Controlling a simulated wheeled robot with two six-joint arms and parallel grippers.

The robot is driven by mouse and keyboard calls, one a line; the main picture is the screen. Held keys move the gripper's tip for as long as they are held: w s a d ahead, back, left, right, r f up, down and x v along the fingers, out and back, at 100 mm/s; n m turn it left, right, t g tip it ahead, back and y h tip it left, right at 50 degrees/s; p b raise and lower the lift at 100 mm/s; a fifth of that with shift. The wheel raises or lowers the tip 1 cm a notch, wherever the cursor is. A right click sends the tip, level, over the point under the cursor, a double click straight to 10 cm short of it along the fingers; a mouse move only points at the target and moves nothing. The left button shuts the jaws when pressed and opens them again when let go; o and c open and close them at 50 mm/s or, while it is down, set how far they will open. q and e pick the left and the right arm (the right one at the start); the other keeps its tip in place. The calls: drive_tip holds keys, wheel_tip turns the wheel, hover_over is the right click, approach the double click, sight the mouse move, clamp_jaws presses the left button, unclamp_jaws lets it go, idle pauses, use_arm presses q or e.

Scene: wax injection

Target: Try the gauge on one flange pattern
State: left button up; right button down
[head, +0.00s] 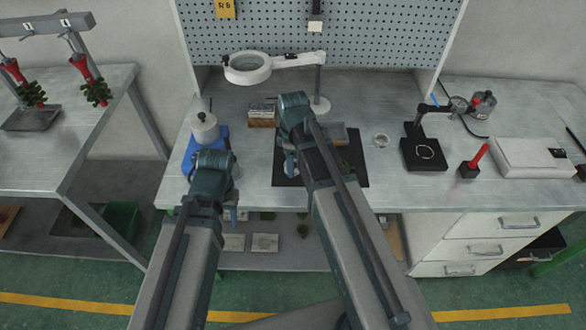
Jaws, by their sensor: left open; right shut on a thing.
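My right gripper (290,167) is low over the black mat (361,182) on the middle bench. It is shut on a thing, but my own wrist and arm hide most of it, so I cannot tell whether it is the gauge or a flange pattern. My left gripper (233,212) is open and empty near the bench's front edge, left of the mat. I cannot identify the gauge in this view.
A ring magnifier lamp (248,68) stands behind the mat. A blue machine with a white pot (204,130) is at left. A black stand (424,154), a red-handled tool (474,161) and a white box (528,158) are at right.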

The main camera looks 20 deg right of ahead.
idle(0.4)
drive_tip(key=shift+r+p, duration=3.2)
